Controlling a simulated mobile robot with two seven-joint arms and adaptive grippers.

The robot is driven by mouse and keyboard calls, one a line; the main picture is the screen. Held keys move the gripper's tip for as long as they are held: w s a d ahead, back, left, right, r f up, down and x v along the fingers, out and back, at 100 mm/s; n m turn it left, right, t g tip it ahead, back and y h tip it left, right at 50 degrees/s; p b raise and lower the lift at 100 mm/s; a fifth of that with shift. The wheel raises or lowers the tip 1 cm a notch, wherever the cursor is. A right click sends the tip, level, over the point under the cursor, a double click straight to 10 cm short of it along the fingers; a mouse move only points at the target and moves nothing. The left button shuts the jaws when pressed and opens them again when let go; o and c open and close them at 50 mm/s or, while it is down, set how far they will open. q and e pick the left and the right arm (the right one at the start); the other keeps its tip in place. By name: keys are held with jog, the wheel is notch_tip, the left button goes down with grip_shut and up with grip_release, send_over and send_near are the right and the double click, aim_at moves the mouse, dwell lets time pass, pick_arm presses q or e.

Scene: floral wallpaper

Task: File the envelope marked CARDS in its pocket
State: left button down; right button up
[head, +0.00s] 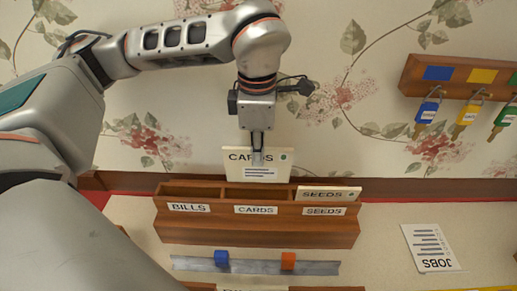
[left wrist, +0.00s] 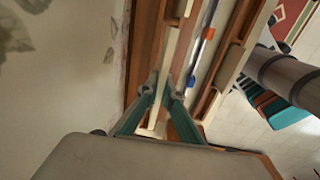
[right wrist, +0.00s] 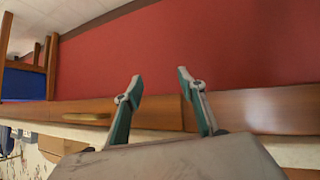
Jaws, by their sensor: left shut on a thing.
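The cream envelope marked CARDS (head: 235,168) is upright at the back of the wooden pocket rack, with a green dot at its top right. My left gripper (head: 257,157) is shut on its upper middle and points down. In the left wrist view the fingers (left wrist: 162,90) close on the pale envelope edge. The rack (head: 255,232) has pockets labelled BILLS, CARDS and SEEDS. The envelope's lower edge is just above the middle CARDS pocket (head: 255,192). A SEEDS envelope (head: 328,193) stands in the right pocket. My right gripper (right wrist: 160,84) is open and empty.
A metal strip (head: 255,266) with a blue clip (head: 221,258) and an orange clip (head: 288,260) lies before the rack. A JOBS sheet (head: 431,248) lies at the right. A key board (head: 410,76) hangs on the wall. The BILLS pocket (head: 190,192) looks empty.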

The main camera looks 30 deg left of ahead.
pick_arm(q)
jog(key=shift+s+f, duration=0.2)
jog(key=shift+f, duration=0.5)
jog(key=shift+w+f, duration=0.1)
jog(key=shift+f, duration=0.9)
pick_arm(e)
jog(key=shift+s+a+f, duration=0.1)
jog(key=shift+s+a, duration=0.05)
jog(key=shift+a, duration=0.25)
jog(key=shift+d, duration=0.15)
pick_arm(q)
jog(key=shift+f+b, duration=0.2)
jog(key=shift+b, duration=0.2)
pick_arm(e)
jog(key=shift+w, duration=0.2)
